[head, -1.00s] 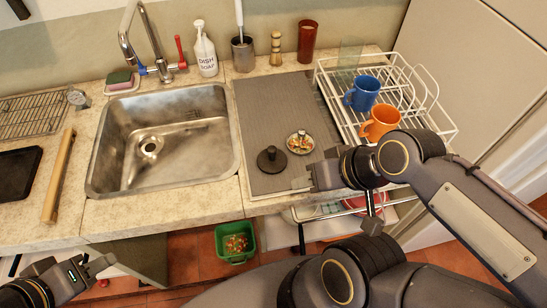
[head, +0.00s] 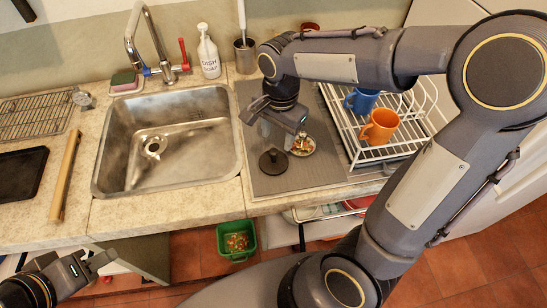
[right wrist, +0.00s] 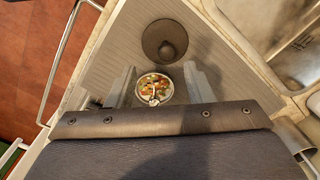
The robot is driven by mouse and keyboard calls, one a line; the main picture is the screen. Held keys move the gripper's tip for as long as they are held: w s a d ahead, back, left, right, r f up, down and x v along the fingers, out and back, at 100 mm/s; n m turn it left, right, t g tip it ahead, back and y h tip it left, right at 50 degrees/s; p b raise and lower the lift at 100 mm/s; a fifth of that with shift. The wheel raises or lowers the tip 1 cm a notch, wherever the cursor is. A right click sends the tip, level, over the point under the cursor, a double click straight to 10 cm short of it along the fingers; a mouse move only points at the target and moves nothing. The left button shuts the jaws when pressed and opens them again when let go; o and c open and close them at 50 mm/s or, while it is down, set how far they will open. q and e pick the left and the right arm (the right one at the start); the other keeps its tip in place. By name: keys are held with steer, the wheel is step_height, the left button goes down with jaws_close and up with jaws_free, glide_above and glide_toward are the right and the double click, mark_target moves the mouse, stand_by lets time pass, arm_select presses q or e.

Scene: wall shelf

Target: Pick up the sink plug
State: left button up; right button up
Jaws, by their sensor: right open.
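The sink plug (head: 272,162) is a dark round disc with a raised knob. It lies on the grey ribbed mat (head: 325,172), right of the sink. In the right wrist view the plug (right wrist: 166,42) is beyond the fingertips. A round strainer with food scraps (head: 303,146) lies beside it; in the right wrist view this strainer (right wrist: 154,90) shows between the fingers. My right gripper (head: 278,134) is open and empty above the mat, just behind the plug in the head view. My left gripper (head: 100,264) is low at the left, away from the plug; its opening is unclear.
The steel sink (head: 205,172) is left of the mat. A white dish rack (head: 350,140) with a blue mug (head: 361,102) and an orange mug (head: 380,128) stands right. Soap (head: 208,55) and a utensil pot (head: 245,58) stand behind. A green bin (head: 236,255) is below.

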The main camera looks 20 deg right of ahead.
mark_target(273, 150)
steer(key=shift+w+a+f, duration=0.2)
steer(key=shift+w+f, duration=0.05)
steer(key=shift+w, duration=0.15)
steer(key=shift+f+m, duration=0.3)
steer(key=f+p, duration=0.1)
steer(key=f, duration=0.6)
steer(key=shift+w+f, duration=0.1)
steer(key=shift+w, duration=0.1)
jaws_close()
